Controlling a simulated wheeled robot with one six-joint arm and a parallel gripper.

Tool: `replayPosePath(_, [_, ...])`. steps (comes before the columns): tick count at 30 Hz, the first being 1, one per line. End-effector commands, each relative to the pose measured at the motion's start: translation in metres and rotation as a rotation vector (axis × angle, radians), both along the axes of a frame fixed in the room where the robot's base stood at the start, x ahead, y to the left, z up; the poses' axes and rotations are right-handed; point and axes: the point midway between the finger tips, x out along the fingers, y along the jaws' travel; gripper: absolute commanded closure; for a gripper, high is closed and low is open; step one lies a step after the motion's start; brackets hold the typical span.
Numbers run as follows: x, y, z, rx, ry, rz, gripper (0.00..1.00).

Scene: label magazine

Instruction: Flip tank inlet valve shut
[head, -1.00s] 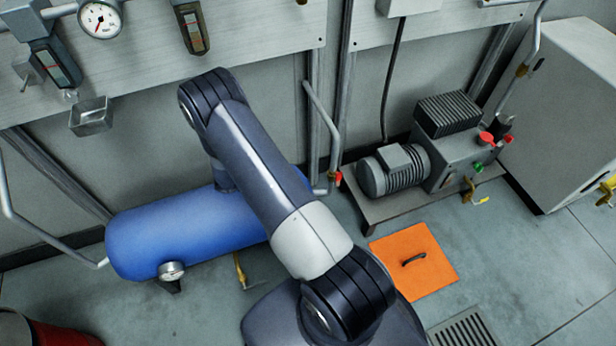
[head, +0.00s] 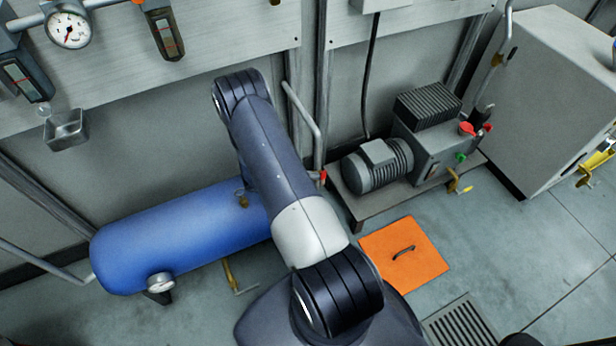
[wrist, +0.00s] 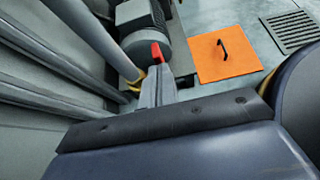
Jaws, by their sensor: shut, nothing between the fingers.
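The tank is a blue horizontal cylinder (head: 170,240) on the floor by the wall in the head view. A small red valve handle (head: 322,176) shows at the low end of the grey pipe, just right of my arm. In the wrist view the red handle (wrist: 157,52) stands roughly upright beside a brass valve body (wrist: 136,80). My gripper (wrist: 154,72) is shut and empty, its fingertips close to the red handle. I cannot tell whether they touch. In the head view my arm hides the gripper and the tank's right end.
A grey motor unit (head: 377,165) stands right of the pipe, with a yellow-handled valve (head: 457,184) at its side. An orange floor plate (head: 403,250) and a drain grate (head: 460,325) lie in front. Another yellow-handled valve (head: 235,280) hangs below the tank. Wall pipes flank my arm.

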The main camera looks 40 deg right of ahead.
Motion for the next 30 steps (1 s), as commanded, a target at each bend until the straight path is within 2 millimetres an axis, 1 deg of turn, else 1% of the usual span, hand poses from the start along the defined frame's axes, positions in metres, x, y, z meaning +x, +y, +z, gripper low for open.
replayPosePath(11, [0.0,-0.002,0.003,0.033,-0.008,-0.001,1.0])
replayPosePath(17, [-0.003,-0.011,0.008,0.134,-0.035,-0.005,1.0])
replayPosePath(22, [-0.005,-0.02,0.012,0.25,-0.063,-0.004,1.0])
replayPosePath(27, [-0.007,-0.028,0.013,0.362,-0.091,-0.005,1.0])
replayPosePath(30, [-0.008,-0.031,0.011,0.399,-0.097,-0.002,1.0])
